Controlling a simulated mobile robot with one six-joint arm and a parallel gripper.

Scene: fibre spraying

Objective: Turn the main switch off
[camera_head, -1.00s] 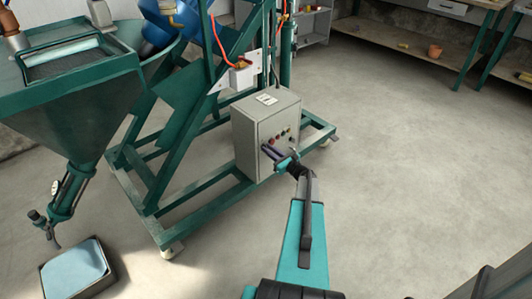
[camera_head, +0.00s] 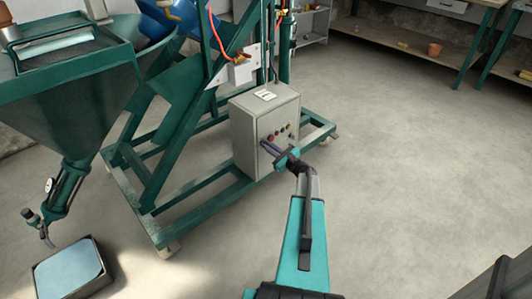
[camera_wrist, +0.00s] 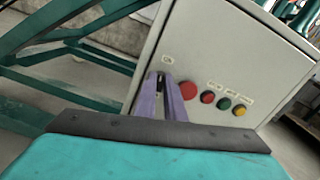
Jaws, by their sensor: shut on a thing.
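The grey control box (camera_head: 258,115) stands on the green machine frame in the head view. In the wrist view the box front (camera_wrist: 225,50) carries a row of round buttons and a small label above my fingertips. My gripper (camera_head: 268,146) is at the lower left of the box front. In the wrist view the two purple fingers of my gripper (camera_wrist: 164,84) are close together below that label, shut on a small dark piece, the main switch (camera_wrist: 160,80). The fingers hide most of the switch, so its setting cannot be told.
A large red button (camera_wrist: 188,90) sits just right of my fingers, with smaller red, green and yellow buttons (camera_wrist: 239,110) beyond it. A green hopper (camera_head: 75,90) and a tray (camera_head: 102,272) are at the left. The floor at right is clear.

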